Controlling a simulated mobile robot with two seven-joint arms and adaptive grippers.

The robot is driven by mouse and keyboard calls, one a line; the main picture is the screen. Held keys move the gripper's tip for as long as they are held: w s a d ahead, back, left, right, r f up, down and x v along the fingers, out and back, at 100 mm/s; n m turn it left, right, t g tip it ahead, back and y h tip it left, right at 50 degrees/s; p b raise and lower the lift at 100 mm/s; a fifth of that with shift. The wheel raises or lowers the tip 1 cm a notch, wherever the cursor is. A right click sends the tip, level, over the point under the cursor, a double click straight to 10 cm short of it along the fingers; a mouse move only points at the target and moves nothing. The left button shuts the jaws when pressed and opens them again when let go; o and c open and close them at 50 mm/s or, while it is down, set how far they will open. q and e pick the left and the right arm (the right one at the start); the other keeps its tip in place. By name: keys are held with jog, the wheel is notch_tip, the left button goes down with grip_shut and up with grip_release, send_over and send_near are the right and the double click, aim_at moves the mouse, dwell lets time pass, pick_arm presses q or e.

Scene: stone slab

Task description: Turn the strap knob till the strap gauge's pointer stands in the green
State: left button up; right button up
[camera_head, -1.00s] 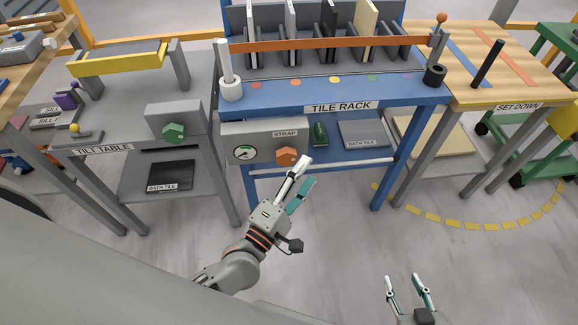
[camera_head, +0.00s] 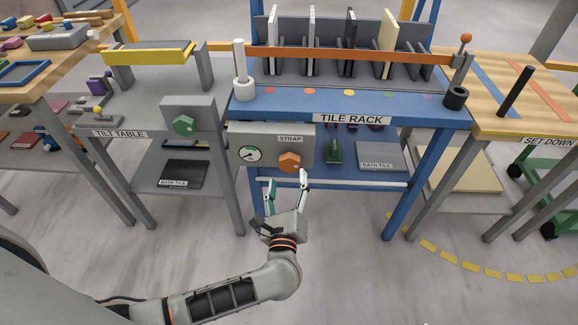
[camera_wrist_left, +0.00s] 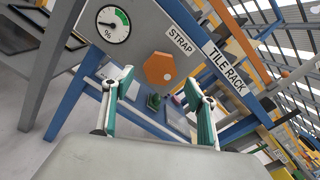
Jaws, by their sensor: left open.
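The strap knob, an orange hexagon (camera_head: 289,162), sits on the grey STRAP panel (camera_head: 271,136) at the front of the tile rack. It also shows in the left wrist view (camera_wrist_left: 159,69). The strap gauge (camera_head: 249,154) is a white dial left of the knob. In the left wrist view the gauge (camera_wrist_left: 113,24) has a green arc at its upper right, and its dark pointer appears to lie left of that arc. My left gripper (camera_head: 287,185) is open and empty, just below and in front of the knob, fingers pointing toward the panel. My right gripper is out of view.
An orange strap bar (camera_head: 340,54) crosses the rack in front of upright tiles. A green knob (camera_head: 184,125) is on the tilt table at left. A green object (camera_head: 334,152) and a grey bath tile (camera_head: 378,155) lie right of the panel. A blue leg (camera_head: 417,185) stands farther right.

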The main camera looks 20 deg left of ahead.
aim_at(288, 165)
pick_arm(q)
jog(key=x, duration=0.7)
jog(key=c, duration=1.1)
